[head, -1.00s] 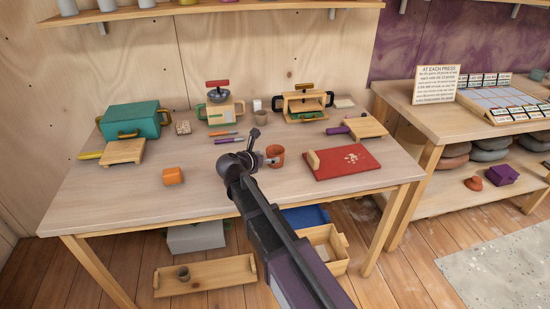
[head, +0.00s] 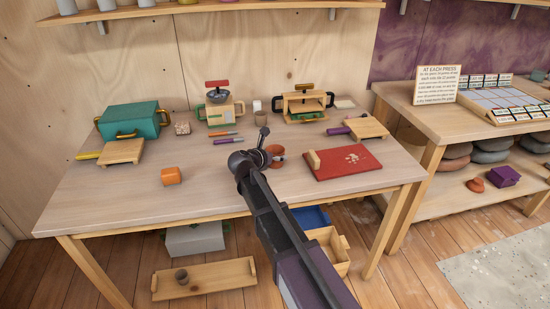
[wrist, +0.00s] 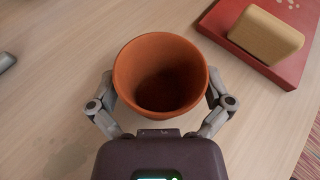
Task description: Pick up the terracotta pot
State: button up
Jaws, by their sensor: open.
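The terracotta pot (wrist: 160,111) stands upright on the table, its open rim facing my wrist camera and its inside empty. In the head view the pot (head: 279,152) is partly hidden behind my arm. My gripper (wrist: 160,92) is open, with one finger on the left side of the pot and one on the right. The fingertips are close to the pot's wall; whether they touch it I cannot tell.
A red board (head: 342,164) with a wooden block (head: 314,160) lies right of the pot. An orange block (head: 171,176) sits to the left. Several pens and a teal box (head: 128,121) are further back. The table's front left is clear.

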aim_at(275, 150)
jog(key=c, duration=0.9)
jog(key=shift+r, duration=0.15)
notch_tip(275, 150, up, 2)
jog(key=shift+r+p, duration=0.1)
jog(key=shift+p, duration=1.1)
jog(key=shift+r+p, duration=0.75)
jog(key=shift+p, duration=0.05)
jog(key=s, duration=1)
jog(key=s+d+r+p, duration=0.1)
jog(key=s, duration=0.5)
